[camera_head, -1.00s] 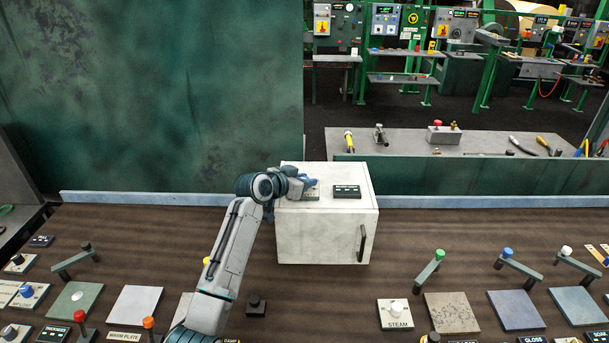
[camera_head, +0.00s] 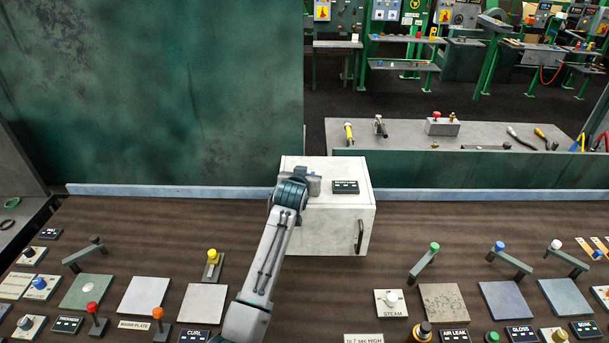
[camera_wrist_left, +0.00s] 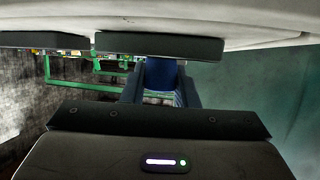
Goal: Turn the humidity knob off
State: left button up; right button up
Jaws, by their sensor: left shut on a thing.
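A white box (camera_head: 332,228) stands at the middle of the bench, with a dark handle on its front. My left gripper (camera_head: 314,184) is at the left part of its top. The arm hides most of the fingers and whatever lies under them in the head view. In the left wrist view, my left gripper (camera_wrist_left: 162,92) is shut on a blue knob-like piece (camera_wrist_left: 162,73) between its blue-grey fingers. I cannot read a humidity label. A small dark display (camera_head: 345,187) lies on the box top, right of the gripper. My right gripper is not in view.
Levers, knobs and square plates line the bench, including a yellow-topped lever (camera_head: 212,262) left of my arm and the steam knob (camera_head: 392,298) to the right. A low green wall (camera_head: 460,168) stands behind the box.

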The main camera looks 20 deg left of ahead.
pick_arm(q)
jog(key=shift+r, duration=0.1)
jog(key=o, duration=1)
jog(key=shift+s+b, duration=0.35)
jog(key=shift+s, duration=0.15)
jog(key=b+v, duration=0.3)
jog(key=v, duration=0.7)
jog(key=shift+w+r, duration=0.1)
